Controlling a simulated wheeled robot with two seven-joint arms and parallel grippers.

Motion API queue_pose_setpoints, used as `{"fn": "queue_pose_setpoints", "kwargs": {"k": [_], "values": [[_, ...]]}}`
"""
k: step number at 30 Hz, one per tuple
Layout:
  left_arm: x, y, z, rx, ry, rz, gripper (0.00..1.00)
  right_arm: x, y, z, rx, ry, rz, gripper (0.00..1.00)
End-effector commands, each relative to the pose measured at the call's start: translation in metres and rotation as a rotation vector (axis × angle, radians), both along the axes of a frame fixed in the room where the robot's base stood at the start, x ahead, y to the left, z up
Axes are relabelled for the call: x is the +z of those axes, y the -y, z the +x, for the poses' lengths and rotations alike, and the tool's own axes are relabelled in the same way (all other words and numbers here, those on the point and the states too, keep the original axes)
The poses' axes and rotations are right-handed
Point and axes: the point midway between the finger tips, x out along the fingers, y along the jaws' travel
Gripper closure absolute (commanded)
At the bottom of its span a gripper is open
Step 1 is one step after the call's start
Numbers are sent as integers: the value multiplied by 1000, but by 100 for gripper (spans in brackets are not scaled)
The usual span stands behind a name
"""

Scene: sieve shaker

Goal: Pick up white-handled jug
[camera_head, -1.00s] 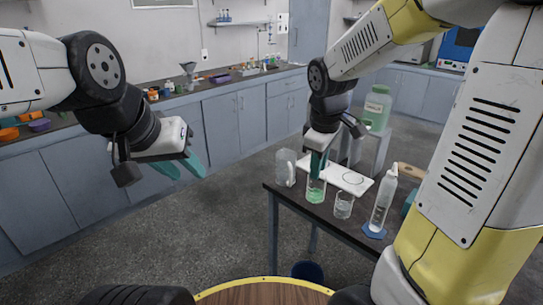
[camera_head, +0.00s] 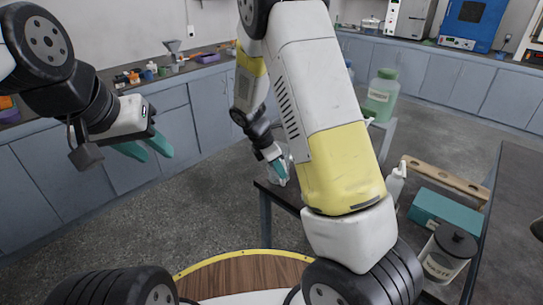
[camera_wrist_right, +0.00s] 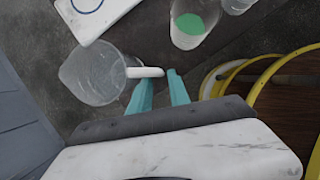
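The clear jug (camera_wrist_right: 90,75) with a white handle (camera_wrist_right: 146,72) stands at the left in the right wrist view. In the head view the jug (camera_head: 287,153) is partly hidden by my right arm and gripper. My right gripper (camera_wrist_right: 162,76) has its teal fingers apart, with the tips right at the handle. I cannot tell whether they touch it. In the head view my right gripper (camera_head: 278,170) is at the jug near the table's left end. My left gripper (camera_head: 168,151) is open and empty, away from the table at the left.
A green-capped bottle (camera_head: 381,95) stands behind. A teal box (camera_head: 445,212), a wooden rack (camera_head: 445,181) and a black-lidded jar (camera_head: 447,254) are at the right.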

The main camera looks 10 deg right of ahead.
Motion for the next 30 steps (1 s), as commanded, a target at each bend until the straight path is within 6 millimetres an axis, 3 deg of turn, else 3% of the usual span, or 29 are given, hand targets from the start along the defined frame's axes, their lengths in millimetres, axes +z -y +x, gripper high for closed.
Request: {"fn": "queue_pose_setpoints", "kwargs": {"k": [4,9,16,20,30], "values": [[0,0,0,0,0,0,65,-23,8,2,-2,-3,-2,77],[0,0,0,0,0,0,65,-37,13,3,-1,-1,1,77],[0,0,0,0,0,0,65,-38,13,4,-2,0,1,77],[0,0,0,0,0,0,65,-38,13,4,-2,0,1,100],[0,0,0,0,0,0,65,-38,13,4,-2,0,1,100]]}}
